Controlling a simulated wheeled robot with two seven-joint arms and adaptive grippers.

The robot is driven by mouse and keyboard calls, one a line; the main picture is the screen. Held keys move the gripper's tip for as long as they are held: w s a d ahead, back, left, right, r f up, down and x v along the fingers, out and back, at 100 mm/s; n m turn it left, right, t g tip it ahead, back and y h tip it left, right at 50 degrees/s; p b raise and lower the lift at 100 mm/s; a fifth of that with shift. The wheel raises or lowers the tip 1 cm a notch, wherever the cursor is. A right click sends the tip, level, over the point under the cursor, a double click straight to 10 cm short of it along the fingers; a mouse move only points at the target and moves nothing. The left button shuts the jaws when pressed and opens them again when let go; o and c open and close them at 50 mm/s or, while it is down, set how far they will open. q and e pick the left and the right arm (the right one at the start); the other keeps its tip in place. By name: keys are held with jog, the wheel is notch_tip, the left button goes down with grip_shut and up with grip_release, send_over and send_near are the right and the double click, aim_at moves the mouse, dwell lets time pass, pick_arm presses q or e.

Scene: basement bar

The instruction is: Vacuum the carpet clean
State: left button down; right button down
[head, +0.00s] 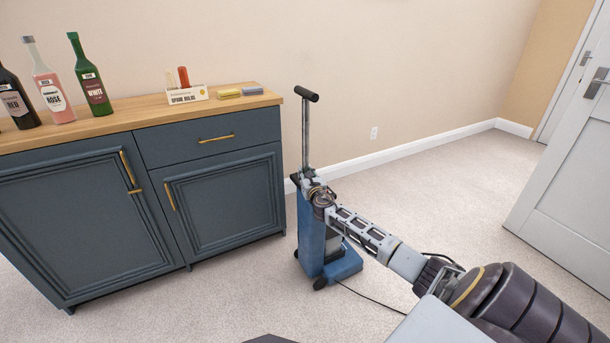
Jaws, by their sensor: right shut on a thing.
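A blue upright vacuum cleaner (311,235) stands on the carpet (225,295) beside the right end of the cabinet. Its thin metal handle rises to a black grip (306,94). My right arm reaches in from the lower right, and my right gripper (306,183) is shut on the vacuum cleaner near the base of its handle, at the top of the body. The arm hides part of the vacuum's body. A black cord runs over the carpet from its base. The carpet is light beige; I see no clear dirt on it. My left gripper is not in view.
A dark blue cabinet (230,190) with a wooden top fills the left. An open white door (570,160) is at the right. Carpet between the back wall and door is free.

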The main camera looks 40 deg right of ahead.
jog(key=c, duration=1.2)
grip_release()
jog(key=shift+o, duration=0.2)
jog(key=shift+s, duration=0.15)
jog(key=v, duration=1.1)
jog(key=shift+s+a, duration=0.15)
jog(key=shift+s, duration=0.2)
